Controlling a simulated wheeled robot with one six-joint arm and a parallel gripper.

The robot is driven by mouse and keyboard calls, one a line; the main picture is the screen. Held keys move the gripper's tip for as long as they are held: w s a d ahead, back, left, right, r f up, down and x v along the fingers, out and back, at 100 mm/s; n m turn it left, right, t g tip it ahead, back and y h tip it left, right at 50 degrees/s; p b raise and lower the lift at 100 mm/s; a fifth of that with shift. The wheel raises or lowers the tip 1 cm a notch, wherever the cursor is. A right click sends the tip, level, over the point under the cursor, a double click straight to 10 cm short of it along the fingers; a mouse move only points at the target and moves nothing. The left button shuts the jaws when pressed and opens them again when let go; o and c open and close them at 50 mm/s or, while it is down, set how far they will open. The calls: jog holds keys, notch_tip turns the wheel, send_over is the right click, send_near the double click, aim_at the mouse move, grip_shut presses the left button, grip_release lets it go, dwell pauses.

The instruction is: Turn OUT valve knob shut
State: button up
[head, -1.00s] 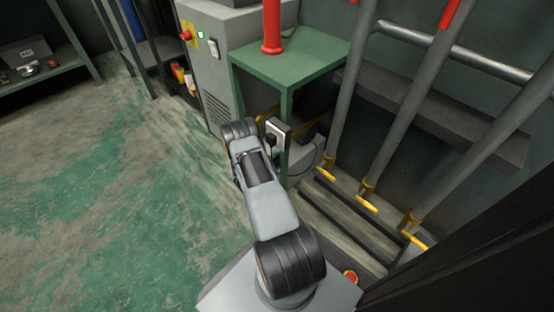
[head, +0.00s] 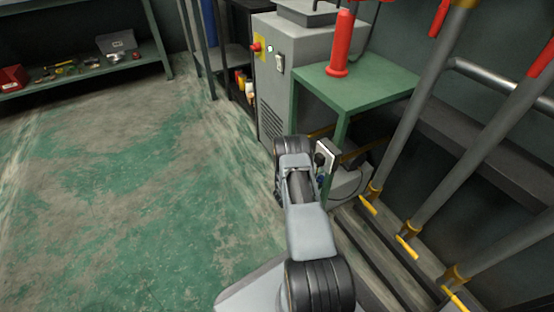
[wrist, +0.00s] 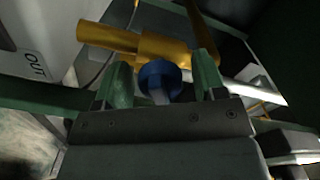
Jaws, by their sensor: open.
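The OUT valve knob (wrist: 160,80) is a round blue knob on a brass fitting (wrist: 165,48) in the wrist view. My gripper (wrist: 163,84) has its two green fingers apart, one on each side of the knob. The knob sits between the fingertips; I cannot tell whether either finger touches it. The OUT label (wrist: 35,66) is on a pale panel at the left of the wrist view. In the head view my arm hides most of the valve area, and a small blue spot beside the wrist is too small to make out.
A green table (head: 356,84) with a red cylinder (head: 342,45) stands above the valve area. A grey cabinet (head: 277,85) stands behind. Grey pipes with yellow handles (head: 407,247) run along the right. The floor (head: 130,190) at the left is clear.

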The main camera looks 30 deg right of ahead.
jog(key=shift+m, duration=0.6)
jog(key=w+a+p, duration=0.1)
jog(key=a+p, duration=0.3)
jog(key=a, duration=1)
jog(key=w+a+r+n+t+y, duration=0.3)
jog(key=w+r, duration=0.3)
jog(key=w, duration=0.2)
jog(key=w+a+r+n+t+y, duration=0.4)
jog(key=w+r+n+t+y, duration=0.2)
jog(key=w+r, duration=0.1)
jog(key=shift+w, duration=0.6)
jog(key=shift+c, duration=0.3)
